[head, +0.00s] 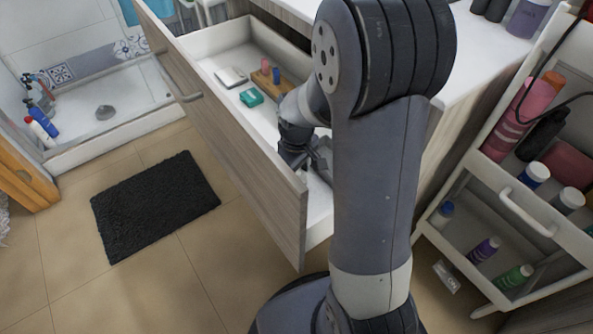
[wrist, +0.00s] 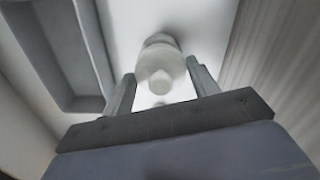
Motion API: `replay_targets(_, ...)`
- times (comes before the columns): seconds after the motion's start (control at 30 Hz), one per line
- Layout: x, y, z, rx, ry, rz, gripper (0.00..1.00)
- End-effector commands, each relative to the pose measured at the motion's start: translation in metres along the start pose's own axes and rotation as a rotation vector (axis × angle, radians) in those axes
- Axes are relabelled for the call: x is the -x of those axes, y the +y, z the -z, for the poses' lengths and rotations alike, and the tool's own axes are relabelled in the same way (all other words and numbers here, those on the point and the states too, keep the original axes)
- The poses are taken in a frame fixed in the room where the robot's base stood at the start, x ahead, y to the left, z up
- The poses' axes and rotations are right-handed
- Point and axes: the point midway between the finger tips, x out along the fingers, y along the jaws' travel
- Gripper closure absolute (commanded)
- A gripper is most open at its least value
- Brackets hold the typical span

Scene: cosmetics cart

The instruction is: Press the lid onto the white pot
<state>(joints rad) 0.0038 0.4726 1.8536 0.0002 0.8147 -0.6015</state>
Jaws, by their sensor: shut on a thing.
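In the wrist view, a pale, rounded white lid (wrist: 160,72) with a small knob is held between the two fingers of my gripper (wrist: 161,88). A white rounded shape, which looks like the white pot (wrist: 160,40), shows just beyond the lid. I cannot tell whether the lid is seated on it or only lines up with it. In the head view, my gripper (head: 318,160) is low inside the open drawer (head: 215,110), near its front panel. My arm hides part of that area, and the pot and lid do not show there.
In the drawer's far part are a white box (head: 231,77), a teal item (head: 251,97) and a wooden tray (head: 262,82) with small bottles. A grey recessed tray (wrist: 62,50) shows left in the wrist view. A loaded cart (head: 525,210) stands at right.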

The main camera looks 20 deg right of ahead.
Motion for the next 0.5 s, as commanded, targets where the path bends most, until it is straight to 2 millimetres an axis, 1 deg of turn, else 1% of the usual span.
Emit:
replay_targets(0.33, -0.0001, -0.0001, -0.0001, 0.000, 0.000, 0.000, 0.65)
replay_targets(0.37, -0.0001, -0.0001, -0.0001, 0.000, 0.000, 0.000, 0.41)
replay_targets(0.5, -0.0001, -0.0001, -0.0001, 0.000, 0.000, 0.000, 0.30)
